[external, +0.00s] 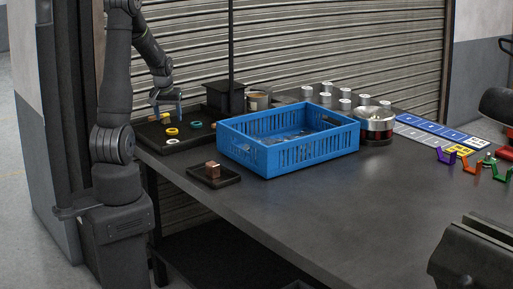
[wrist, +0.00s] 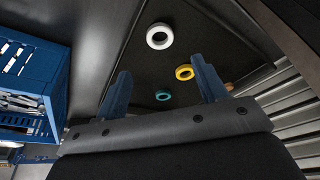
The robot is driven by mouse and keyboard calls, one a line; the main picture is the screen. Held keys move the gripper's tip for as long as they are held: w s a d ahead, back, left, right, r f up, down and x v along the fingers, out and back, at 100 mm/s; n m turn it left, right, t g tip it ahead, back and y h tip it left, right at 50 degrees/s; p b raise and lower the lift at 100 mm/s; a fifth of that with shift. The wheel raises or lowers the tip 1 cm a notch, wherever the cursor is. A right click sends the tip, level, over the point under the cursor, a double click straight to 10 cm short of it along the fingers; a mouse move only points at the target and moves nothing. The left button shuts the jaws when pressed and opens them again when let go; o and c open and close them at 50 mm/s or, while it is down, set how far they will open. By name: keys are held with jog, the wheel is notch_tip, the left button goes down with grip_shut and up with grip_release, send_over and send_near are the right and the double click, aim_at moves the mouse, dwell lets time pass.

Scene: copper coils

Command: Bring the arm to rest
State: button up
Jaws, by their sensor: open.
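My gripper (external: 168,109) is open and hangs above the black tray with rings at the left end of the table. In the wrist view its two blue fingers (wrist: 164,88) stand wide apart with nothing held between them. Below them on the black tray (wrist: 125,62) lie a white ring (wrist: 160,36), a yellow ring (wrist: 184,72) and a teal ring (wrist: 162,95). My gripper is above these rings and appears apart from them. In the external view, another yellow object (external: 154,119) shows close to the fingers, partly hidden.
A blue crate (external: 262,160) stands right of the tray. A small black tray (external: 230,181) with a copper block (external: 212,170) is in front. A dark post (external: 231,45) and a can (external: 258,101) stand behind. The table's front middle (external: 310,210) is clear.

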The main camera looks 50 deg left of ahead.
jog(key=x, duration=1.1)
jog(key=shift+f, duration=0.1)
jog(key=shift+r, duration=0.2)
